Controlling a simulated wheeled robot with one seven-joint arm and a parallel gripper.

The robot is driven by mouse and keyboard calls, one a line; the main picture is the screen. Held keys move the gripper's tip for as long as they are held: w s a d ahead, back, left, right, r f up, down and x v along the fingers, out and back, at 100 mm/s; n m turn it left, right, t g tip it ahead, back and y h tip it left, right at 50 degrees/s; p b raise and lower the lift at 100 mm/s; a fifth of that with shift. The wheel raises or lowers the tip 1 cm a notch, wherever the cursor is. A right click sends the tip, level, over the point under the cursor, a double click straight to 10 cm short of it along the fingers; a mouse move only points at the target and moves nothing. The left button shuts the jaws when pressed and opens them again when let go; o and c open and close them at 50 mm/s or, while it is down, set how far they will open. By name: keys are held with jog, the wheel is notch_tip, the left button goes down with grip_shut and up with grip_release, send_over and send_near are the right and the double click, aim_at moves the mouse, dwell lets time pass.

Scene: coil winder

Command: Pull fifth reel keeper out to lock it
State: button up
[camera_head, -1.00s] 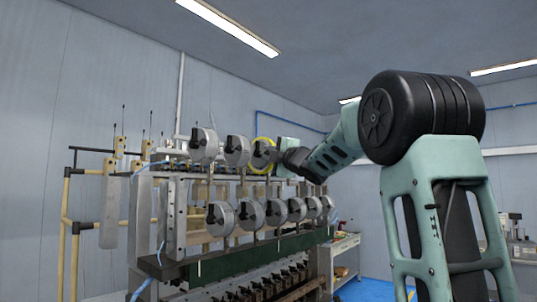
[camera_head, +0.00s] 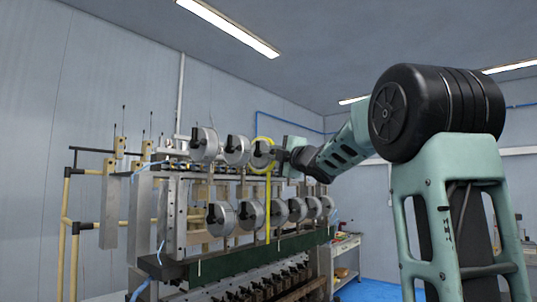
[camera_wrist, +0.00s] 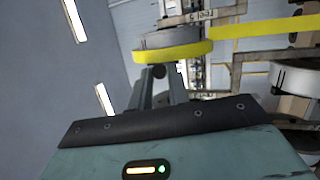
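The reel with a yellow band around its rim, the fifth reel (camera_head: 261,154), is the rightmost visible in the upper row of the winder. A label by it reads "reel 5" in the wrist view. A yellow strip (camera_head: 268,205) runs down from it. A small dark round knob, apparently its keeper (camera_wrist: 158,72), shows in front of the reel face. My gripper (camera_head: 284,156) is at the front of this reel. In the wrist view its two fingers (camera_wrist: 160,82) stand apart with the knob between their tips. I cannot tell whether they press on it.
More grey reels (camera_head: 203,145) with dark keepers sit to the left in the upper row. A lower row of reels (camera_head: 251,214) lies below my gripper. In the wrist view a neighbouring reel (camera_wrist: 298,78) is close at the right. Open room lies right of the winder.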

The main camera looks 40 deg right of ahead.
jog(key=shift+o, duration=1.2)
jog(key=shift+s, duration=0.1)
jog(key=shift+s, duration=0.1)
jog(key=r+b+v, duration=0.1)
jog(key=v, duration=0.6)
jog(key=shift+r, duration=0.3)
jog(key=shift+s+a, duration=0.1)
